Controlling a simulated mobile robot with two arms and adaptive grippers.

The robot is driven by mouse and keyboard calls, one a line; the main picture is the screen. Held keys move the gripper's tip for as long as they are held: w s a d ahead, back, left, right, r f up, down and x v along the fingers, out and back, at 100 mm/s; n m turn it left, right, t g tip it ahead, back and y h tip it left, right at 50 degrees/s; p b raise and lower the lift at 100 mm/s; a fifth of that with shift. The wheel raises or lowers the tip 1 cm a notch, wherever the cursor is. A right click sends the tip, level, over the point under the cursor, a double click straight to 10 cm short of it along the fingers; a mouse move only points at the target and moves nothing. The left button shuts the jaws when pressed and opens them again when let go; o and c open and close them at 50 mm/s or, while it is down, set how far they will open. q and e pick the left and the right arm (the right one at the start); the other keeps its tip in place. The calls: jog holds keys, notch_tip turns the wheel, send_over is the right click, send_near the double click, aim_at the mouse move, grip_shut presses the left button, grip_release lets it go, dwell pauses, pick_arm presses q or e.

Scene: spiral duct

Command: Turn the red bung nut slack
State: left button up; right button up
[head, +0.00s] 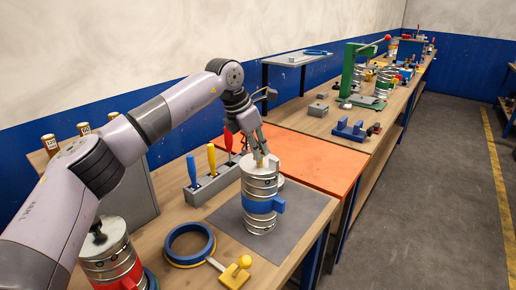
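No red bung nut can be picked out for certain. A silver ribbed duct drum (259,184) with a blue band (258,205) and a blue side block stands upright on a grey mat. My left gripper (262,158) points down at the drum's top, by a small tan piece there. Whether its fingers are shut on that piece is too small to tell. A second silver drum (104,246) with a red band (127,278) stands at the lower left, partly hidden by my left arm. A dark knob sits on its top. My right gripper is out of view.
A grey rack (213,186) holds tools with yellow, blue and red handles. A blue ring (189,244) and a yellow-knobbed tool (235,273) lie on the near wooden bench. An orange table (310,160) is clear. Beyond it, a bench carries a green press (350,75).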

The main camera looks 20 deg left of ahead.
pick_arm(q)
jog(key=shift+n, duration=0.3)
grip_shut()
jog(key=n+b, duration=0.1)
jog(key=n+t+y+b, duration=0.1)
jog(key=n, duration=0.1)
jog(key=shift+d+f+n+b, duration=0.1)
jog(key=shift+d+n+b, duration=0.05)
jog(key=shift+n+b, duration=0.2)
jog(key=n+y+b, duration=0.1)
jog(key=n+b, duration=0.1)
jog(key=n, duration=0.1)
jog(key=shift+d+n+y, duration=0.1)
jog(key=shift+n+y, duration=0.15)
jog(key=shift+y, duration=0.15)
jog(key=n+y+b, duration=0.1)
jog(key=n, duration=0.2)
jog(key=shift+d+n, duration=0.1)
jog(key=shift+n, duration=0.2)
jog(key=shift+r+n+g+y, duration=0.15)
jog(key=shift+n+y, duration=0.3)
jog(key=shift+n, duration=0.65)
jog(key=shift+r+n+g+y, duration=0.1)
jog(key=shift+n+g+y, duration=0.25)
jog(key=shift+n, duration=0.75)
jog(key=shift+f, duration=0.1)
jog(key=shift+o, duration=1.7)
grip_release()
